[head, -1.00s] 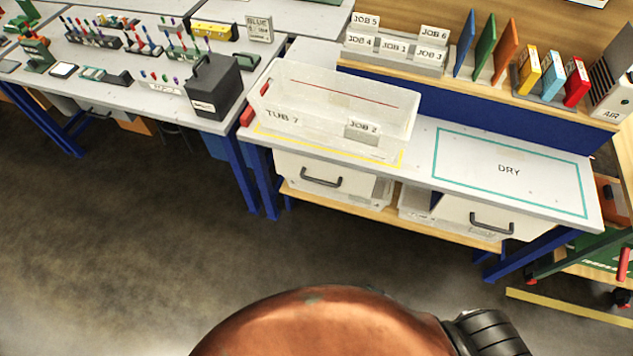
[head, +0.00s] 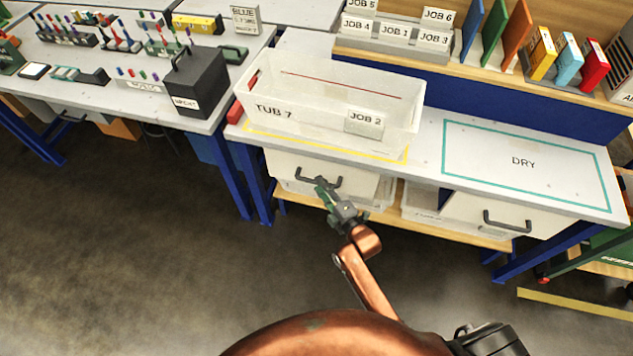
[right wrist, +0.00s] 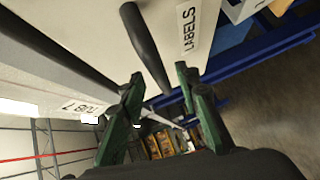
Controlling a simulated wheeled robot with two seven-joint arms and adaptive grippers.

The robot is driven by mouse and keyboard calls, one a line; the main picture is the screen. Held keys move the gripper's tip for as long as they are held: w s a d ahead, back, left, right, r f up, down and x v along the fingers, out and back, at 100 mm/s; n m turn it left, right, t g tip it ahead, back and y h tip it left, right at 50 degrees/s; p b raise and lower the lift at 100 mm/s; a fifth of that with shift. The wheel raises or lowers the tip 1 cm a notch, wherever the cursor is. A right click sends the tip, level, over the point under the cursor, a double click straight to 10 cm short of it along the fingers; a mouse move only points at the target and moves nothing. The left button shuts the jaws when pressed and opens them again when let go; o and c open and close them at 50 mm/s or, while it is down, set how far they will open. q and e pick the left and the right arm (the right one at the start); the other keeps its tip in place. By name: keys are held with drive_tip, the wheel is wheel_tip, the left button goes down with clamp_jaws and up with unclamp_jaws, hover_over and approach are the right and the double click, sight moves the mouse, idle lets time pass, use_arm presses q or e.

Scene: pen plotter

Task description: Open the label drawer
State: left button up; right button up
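The label drawer (head: 283,163) is a pale front under the left part of the right-hand bench, with a dark bar handle (head: 305,181). It looks shut. In the right wrist view its front (right wrist: 165,20) carries a "LABELS" tag (right wrist: 189,30), and the dark handle (right wrist: 143,40) runs down toward the space between the fingers. My right gripper (head: 322,184) is at the handle in the head view; its green fingers (right wrist: 160,78) are apart, with the handle's lower end between or just before them. Contact cannot be told. My left gripper is not in view.
A clear tub (head: 330,125) marked "TUB 7" stands on the bench above the drawer. A second drawer with a handle (head: 506,222) is farther right. A wooden lower shelf (head: 465,236) and blue legs (head: 247,185) are below. The floor in front is clear.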

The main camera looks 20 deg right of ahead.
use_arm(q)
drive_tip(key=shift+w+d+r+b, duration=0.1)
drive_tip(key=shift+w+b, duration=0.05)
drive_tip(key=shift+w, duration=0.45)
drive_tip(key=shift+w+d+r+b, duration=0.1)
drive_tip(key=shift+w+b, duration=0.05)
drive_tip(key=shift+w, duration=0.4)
use_arm(e)
drive_tip(key=shift+x, duration=1.45)
clamp_jaws()
